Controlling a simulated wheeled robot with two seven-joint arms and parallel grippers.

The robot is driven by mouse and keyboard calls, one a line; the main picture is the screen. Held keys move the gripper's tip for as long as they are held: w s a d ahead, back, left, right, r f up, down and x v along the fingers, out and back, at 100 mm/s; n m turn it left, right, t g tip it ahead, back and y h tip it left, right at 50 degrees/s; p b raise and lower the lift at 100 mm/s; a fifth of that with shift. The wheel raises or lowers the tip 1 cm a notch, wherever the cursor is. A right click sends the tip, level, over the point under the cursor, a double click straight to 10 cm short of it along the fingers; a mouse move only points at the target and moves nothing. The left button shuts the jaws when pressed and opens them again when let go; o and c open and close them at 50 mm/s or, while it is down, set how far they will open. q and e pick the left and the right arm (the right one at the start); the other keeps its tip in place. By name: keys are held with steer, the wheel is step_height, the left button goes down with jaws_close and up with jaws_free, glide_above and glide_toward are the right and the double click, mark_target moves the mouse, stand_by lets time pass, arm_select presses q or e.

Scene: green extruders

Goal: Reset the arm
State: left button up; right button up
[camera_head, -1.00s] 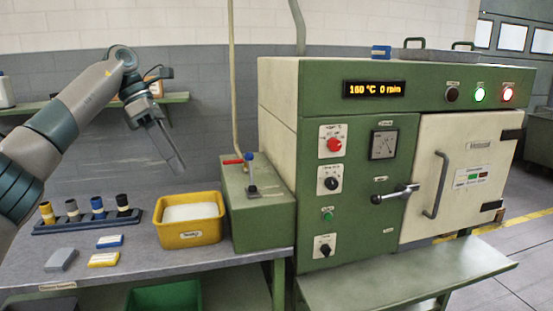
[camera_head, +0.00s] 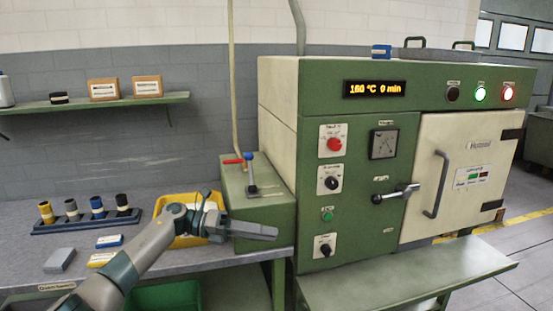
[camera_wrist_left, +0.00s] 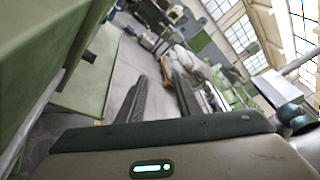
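My left arm comes in from the bottom left in the head view and lies low over the workbench. My left gripper (camera_head: 268,232) points right, in front of the green box with the levers, and holds nothing that I can see. In the left wrist view its two fingers (camera_wrist_left: 160,88) stand apart with a clear gap and only distant floor behind. My right gripper is in neither view.
The yellow bin (camera_head: 165,210) is partly hidden behind my wrist. A rack of several capped bottles (camera_head: 86,225) and small blocks (camera_head: 60,260) are on the bench (camera_head: 25,270). The green oven (camera_head: 360,250) stands right, its door (camera_head: 470,145) shut. A green shelf (camera_head: 90,106) hangs behind.

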arm_select(q)
step_height(320, 180, down, 19)
steer(key=n+t+h, duration=0.1)
steer(key=n+t, duration=1.1)
steer(key=n, duration=0.4)
steer(key=s+a+f+n+t+y, duration=0.2)
steer(key=s+a+f+n+y, duration=0.15)
steer(key=f+n, duration=0.5)
steer(key=s+a+f+n+t+y, duration=0.25)
steer(key=s+f+n+y, duration=0.25)
steer(key=f, duration=0.7)
steer(key=s+a+f+n+g+y, duration=0.2)
steer(key=s+a+f+n+y, duration=0.15)
steer(key=s+f, duration=0.45)
steer(key=s+a+f+n+g+y, duration=0.2)
steer(key=s+f+n, duration=0.2)
steer(key=s+f, duration=0.45)
steer(key=s+a+f+n+g, duration=0.1)
steer(key=s+f, duration=0.3)
steer(key=s, duration=0.3)
steer(key=s+a+f+n+g+y, duration=0.1)
steer(key=s+f+n+g, duration=0.1)
steer(key=s+f, duration=0.2)
steer(key=s+f+n+g, duration=0.1)
steer(key=s+f, duration=0.3)
steer(key=s, duration=0.6)
steer(key=shift+s+a+n+g+y, duration=0.35)
steer(key=shift+a+n+g+y, duration=0.05)
steer(key=shift+g, duration=0.15)
